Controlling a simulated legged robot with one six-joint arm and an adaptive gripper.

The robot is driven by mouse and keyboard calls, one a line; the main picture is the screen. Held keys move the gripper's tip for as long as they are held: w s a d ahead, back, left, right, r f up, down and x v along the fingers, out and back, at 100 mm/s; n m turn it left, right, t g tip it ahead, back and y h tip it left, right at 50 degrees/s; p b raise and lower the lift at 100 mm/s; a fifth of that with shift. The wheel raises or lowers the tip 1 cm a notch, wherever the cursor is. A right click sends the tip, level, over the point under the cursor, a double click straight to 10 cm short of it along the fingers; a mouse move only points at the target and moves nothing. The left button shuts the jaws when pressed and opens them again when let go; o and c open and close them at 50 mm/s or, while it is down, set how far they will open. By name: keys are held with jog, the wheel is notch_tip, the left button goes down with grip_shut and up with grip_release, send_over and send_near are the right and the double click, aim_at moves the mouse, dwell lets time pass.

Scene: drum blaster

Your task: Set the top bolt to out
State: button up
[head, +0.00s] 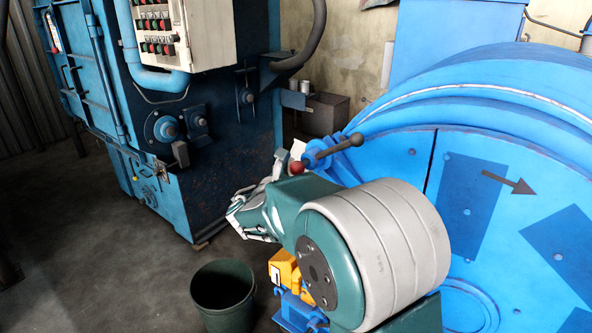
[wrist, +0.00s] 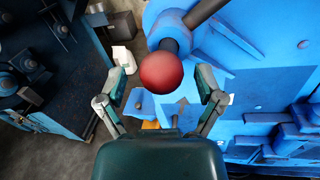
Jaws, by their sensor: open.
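The top bolt (head: 348,142) is a dark rod through a blue mount on the big blue drum, with a red ball knob (head: 297,167) at its left end. In the wrist view the red knob (wrist: 167,72) sits centred between the fingers, with the rod running up and right behind it. My gripper (wrist: 162,86) is open, one finger either side of the knob, with gaps and no visible contact. In the head view my gripper (head: 252,211) is left of the drum, partly hidden by my green and grey arm.
The blue drum (head: 520,140) fills the right side and bears a dark arrow. A blue cabinet (head: 230,130) with a white control box (head: 158,35) stands at left. A dark green bin (head: 223,291) is on the floor below. Grey floor at lower left is clear.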

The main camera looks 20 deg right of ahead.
jog(key=shift+w+d, duration=0.15)
grip_shut()
